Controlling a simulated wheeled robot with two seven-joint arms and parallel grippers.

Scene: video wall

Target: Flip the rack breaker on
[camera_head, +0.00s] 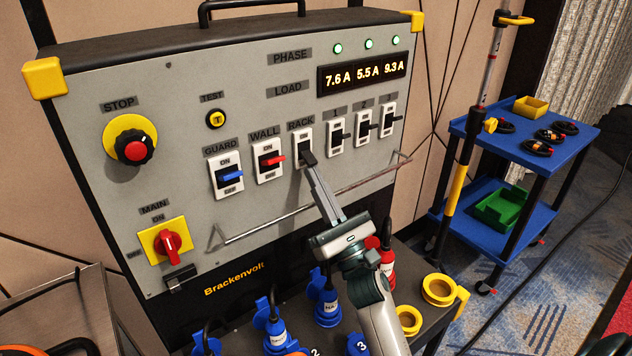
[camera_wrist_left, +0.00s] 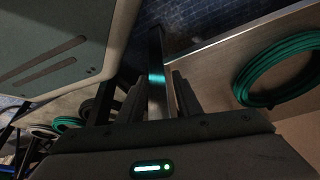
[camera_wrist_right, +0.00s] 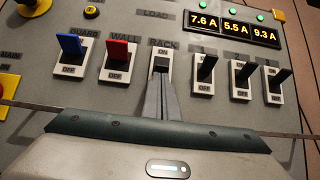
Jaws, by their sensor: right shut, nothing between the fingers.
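The rack breaker (camera_head: 297,153) is a white plate with a black lever on the grey panel, under the RACK label; it also shows in the right wrist view (camera_wrist_right: 154,73). Its ON label shows at the top; my fingers hide its lower part. My right gripper (camera_head: 309,160) is shut and empty, its tips at the black lever, seemingly touching it. In the right wrist view its fingers (camera_wrist_right: 160,97) stand just below the lever. I cannot tell the lever's exact tilt. My left gripper (camera_wrist_left: 147,90) shows only in its wrist view, fingers apart, away from the panel.
Left of the rack breaker are the wall breaker (camera_head: 271,161), red, and guard breaker (camera_head: 229,175), blue. Several black-lever breakers (camera_head: 337,137) stand right. A metal bar (camera_head: 285,220) crosses in front below. Blue plugs (camera_head: 326,300) stand beneath. A blue cart (camera_head: 500,150) stands right.

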